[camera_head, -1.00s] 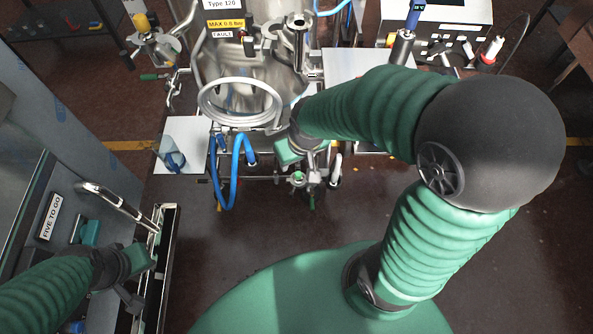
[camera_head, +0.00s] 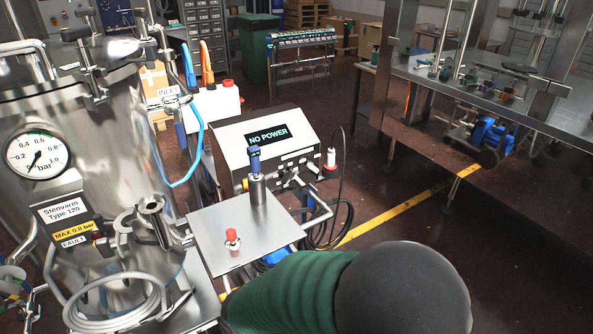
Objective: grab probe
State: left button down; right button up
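I cannot tell for sure which thing is the probe. A white and red handle (camera_head: 330,160) with a thin dark cable sits at the right side of a grey control box (camera_head: 270,148), whose screen reads "NO POWER". A blue-topped stick (camera_head: 254,160) stands upright in a metal cylinder (camera_head: 258,190) on a steel plate (camera_head: 242,258). A small red-capped white piece (camera_head: 232,238) also stands on that plate. My green and black arm enters at the bottom middle. Neither of my grippers shows in this view.
A steel vessel (camera_head: 115,130) with a pressure gauge (camera_head: 38,157) fills the left. A coiled hose (camera_head: 115,305) hangs at its front. Dark cables (camera_head: 330,225) loop beside the box. A steel bench (camera_head: 470,110) stands at right. The floor (camera_head: 450,255) between is open.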

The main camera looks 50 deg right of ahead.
aim_at(254, 152)
jog(key=z, duration=1.35)
